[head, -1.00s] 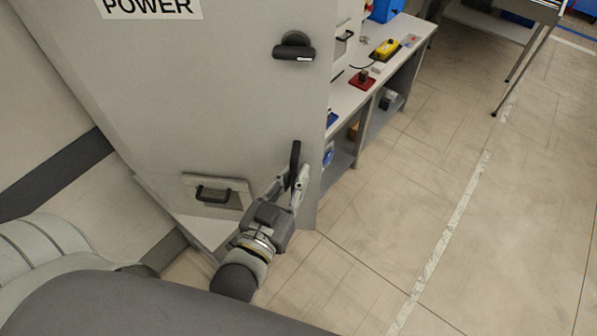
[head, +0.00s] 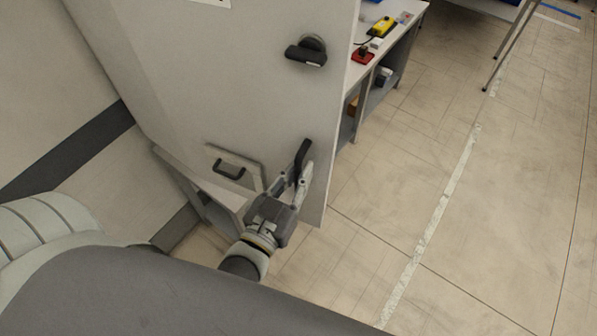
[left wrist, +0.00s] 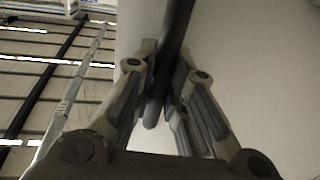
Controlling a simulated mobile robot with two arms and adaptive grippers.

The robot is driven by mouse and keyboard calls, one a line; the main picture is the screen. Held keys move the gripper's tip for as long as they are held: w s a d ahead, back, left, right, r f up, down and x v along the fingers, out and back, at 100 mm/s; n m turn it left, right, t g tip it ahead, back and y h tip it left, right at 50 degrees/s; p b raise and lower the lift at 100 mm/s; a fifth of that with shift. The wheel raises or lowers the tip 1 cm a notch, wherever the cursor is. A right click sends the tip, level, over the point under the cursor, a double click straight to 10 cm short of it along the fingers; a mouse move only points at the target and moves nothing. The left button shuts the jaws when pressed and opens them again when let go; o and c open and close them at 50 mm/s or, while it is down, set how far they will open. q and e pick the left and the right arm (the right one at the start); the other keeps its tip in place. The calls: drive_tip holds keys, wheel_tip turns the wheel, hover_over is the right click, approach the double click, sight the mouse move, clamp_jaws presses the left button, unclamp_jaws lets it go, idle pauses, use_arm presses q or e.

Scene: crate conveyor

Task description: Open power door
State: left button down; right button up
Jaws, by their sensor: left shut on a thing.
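The power door (head: 230,80) is a tall light grey panel filling the upper left middle of the head view. Part of its white label (head: 215,2) shows at the top edge. A black rotary latch (head: 306,52) sits on its face. Below it, near the door's right edge, is a black bar handle (head: 303,155). My left gripper (head: 300,180) is shut on this handle. In the left wrist view the handle (left wrist: 172,40) runs between the fingers (left wrist: 158,85), with the pale door face (left wrist: 260,60) behind. My right gripper is not in view.
Behind the door's right edge stands a bench (head: 376,68) with a yellow box (head: 383,27) and a red item (head: 363,56). Open tiled floor (head: 400,170) with a white line lies right.

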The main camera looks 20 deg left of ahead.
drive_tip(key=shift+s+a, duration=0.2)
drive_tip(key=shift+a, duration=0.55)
use_arm(q)
drive_tip(key=shift+r, duration=0.1)
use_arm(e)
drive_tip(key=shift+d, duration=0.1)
use_arm(q)
drive_tip(key=c, duration=1.5)
unclamp_jaws()
drive_tip(key=shift+o, duration=0.2)
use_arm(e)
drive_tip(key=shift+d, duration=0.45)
use_arm(q)
drive_tip(key=shift+s, duration=0.15)
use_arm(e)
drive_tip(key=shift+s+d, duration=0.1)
use_arm(q)
drive_tip(key=s, duration=1.1)
drive_tip(key=shift+s+a, duration=0.4)
drive_tip(key=shift+a, duration=0.05)
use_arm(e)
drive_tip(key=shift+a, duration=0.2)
